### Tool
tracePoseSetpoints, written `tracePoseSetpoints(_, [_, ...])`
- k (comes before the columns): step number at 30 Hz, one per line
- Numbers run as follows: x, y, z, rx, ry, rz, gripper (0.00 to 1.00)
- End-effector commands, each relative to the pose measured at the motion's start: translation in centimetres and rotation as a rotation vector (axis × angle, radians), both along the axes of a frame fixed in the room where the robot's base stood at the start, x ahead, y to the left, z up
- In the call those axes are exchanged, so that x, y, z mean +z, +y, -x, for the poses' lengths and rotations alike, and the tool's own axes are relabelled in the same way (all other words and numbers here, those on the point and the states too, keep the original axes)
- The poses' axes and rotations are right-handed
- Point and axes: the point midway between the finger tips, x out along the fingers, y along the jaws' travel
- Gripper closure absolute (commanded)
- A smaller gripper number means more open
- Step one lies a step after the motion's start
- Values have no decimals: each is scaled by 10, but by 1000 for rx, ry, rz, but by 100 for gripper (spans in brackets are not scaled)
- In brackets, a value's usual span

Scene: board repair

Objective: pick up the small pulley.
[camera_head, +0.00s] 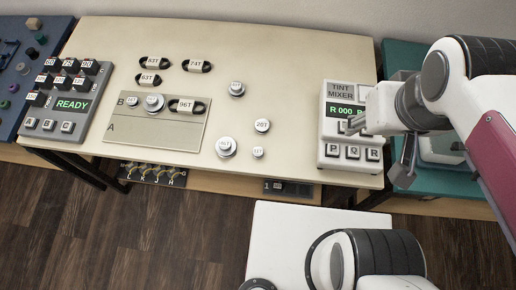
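Several round silver pulleys with white numbered tops are on the cream table. The smallest-looking loose one (257,152) lies at the front middle, just right of a large pulley (226,147). Two others, a medium pulley (262,126) and another pulley (237,88), lie farther back. On the grey A/B board are a small pulley (131,101) and a larger pulley (153,102). Their numbers are mostly too small to read. My gripper (378,150) is at the right, over the tint mixer's right side, well apart from the pulleys. Its fingers look spread and empty.
Black belts tagged 87T, 74T and 63T (150,79) lie at the back left, and a 96T belt (186,106) on the grey board (150,138). The tint mixer (333,125) stands at the right, a READY keypad box (70,105) at the left.

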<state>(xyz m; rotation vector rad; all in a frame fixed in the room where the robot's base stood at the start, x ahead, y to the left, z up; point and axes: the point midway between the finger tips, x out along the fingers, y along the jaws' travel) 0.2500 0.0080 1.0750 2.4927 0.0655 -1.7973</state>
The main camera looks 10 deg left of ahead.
Motion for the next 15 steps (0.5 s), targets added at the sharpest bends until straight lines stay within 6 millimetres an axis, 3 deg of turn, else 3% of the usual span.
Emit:
tracePoseSetpoints(8, [-32, -18, -20, 106, 89, 144, 59])
tracePoseSetpoints(15, [-54, -33, -51, 223, 104, 283, 59])
